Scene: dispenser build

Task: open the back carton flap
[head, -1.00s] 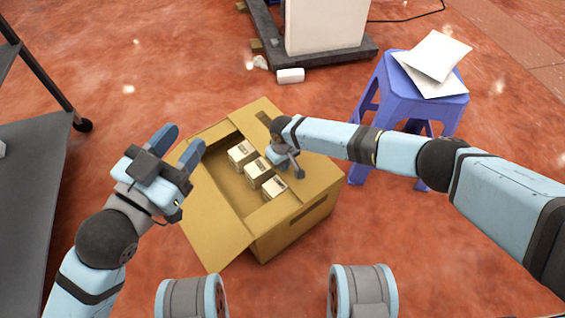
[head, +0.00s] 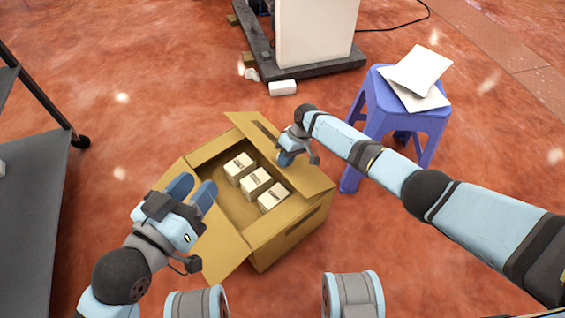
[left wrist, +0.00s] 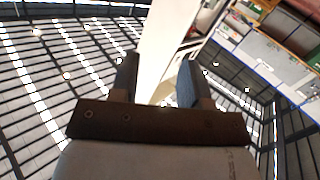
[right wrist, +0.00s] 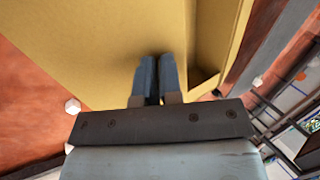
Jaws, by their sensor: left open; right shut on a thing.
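The brown carton (head: 283,238) stands on the floor in the middle of the head view, its top partly open. Inside are three small white boxes (head: 255,182) in a row. The back flap (head: 305,178) lies along the far right side of the opening. My right gripper (head: 287,158) is at that flap's inner edge, shut on it; the right wrist view shows its fingers (right wrist: 158,78) close together against the cardboard. A left flap (head: 222,243) is folded outward. My left gripper (head: 192,190) is open and empty above the carton's left side; its spread fingers (left wrist: 157,80) show in the left wrist view.
A blue stool (head: 400,115) with white packets (head: 418,75) stands behind right. A grey cart (head: 30,220) is at the left. A white panel on a dark base (head: 310,68) stands at the back, with a small white block (head: 283,88) before it. Red floor between is clear.

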